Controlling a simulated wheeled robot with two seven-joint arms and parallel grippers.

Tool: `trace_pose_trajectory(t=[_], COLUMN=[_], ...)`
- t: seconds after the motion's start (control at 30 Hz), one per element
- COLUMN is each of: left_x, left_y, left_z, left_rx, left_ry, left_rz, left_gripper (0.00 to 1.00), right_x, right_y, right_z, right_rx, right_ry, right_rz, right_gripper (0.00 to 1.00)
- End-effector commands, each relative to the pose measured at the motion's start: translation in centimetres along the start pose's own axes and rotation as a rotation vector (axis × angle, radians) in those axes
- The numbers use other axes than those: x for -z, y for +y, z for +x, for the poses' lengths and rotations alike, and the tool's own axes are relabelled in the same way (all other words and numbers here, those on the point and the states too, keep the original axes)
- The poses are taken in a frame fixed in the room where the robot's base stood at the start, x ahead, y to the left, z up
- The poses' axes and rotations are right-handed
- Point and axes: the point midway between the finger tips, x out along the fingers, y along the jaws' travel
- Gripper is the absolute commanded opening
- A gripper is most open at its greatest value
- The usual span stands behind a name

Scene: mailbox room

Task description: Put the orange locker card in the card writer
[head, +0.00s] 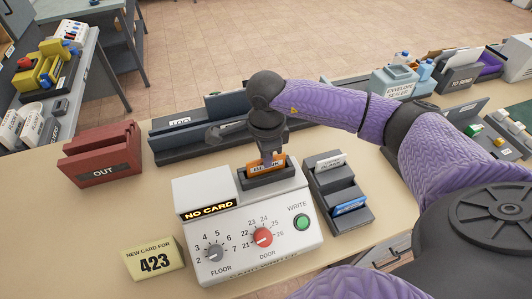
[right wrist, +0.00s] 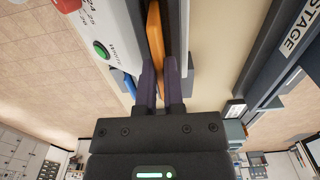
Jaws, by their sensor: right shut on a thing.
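The orange locker card (head: 268,168) is upright at the dark slot (head: 267,179) on top of the white card writer (head: 240,215). My right gripper (head: 270,158) is shut on the card from above. In the right wrist view the card (right wrist: 154,35) shows between the two fingers (right wrist: 160,88). I cannot tell how deep the card sits in the slot. The writer's display (head: 209,209) reads "NO CARD". It has a floor knob (head: 214,252), a red door knob (head: 263,237) and a green write button (head: 302,222). My left gripper is not in view.
A dark card rack (head: 338,190) with "BLANK" and blue cards stands right of the writer. A red "OUT" tray (head: 102,158) is at the left. A yellow sign (head: 154,260) reads "NEW CARD FOR 423". A dark log tray (head: 180,137) lies behind the writer.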

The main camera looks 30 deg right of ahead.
Motion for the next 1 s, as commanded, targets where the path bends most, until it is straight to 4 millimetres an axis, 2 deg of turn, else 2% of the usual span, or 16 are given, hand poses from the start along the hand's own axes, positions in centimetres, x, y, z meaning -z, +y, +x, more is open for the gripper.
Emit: trace_pose_trajectory(t=[0.03,0.17,0.2,0.4,0.67,1.0], left_x=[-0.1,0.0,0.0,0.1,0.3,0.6], left_y=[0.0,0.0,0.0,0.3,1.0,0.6], left_z=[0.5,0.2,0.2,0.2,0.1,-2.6], left_rx=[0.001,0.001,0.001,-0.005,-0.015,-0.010], left_ry=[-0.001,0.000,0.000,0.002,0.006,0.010], left_rz=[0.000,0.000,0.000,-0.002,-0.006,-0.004], left_gripper=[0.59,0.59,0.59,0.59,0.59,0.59], right_x=[0.0,0.0,0.0,0.0,0.0,0.0], right_y=[0.0,0.0,0.0,0.0,0.0,0.0], right_z=[0.5,0.3,0.2,0.2,0.1,-3.6], right_rx=[0.000,0.000,0.000,0.000,0.000,0.002], right_ry=[0.000,0.000,0.000,0.000,0.000,-0.001], right_rz=[0.000,0.000,0.000,0.000,0.000,0.000], right_gripper=[0.00,0.00,0.12,0.51,0.51,0.51])
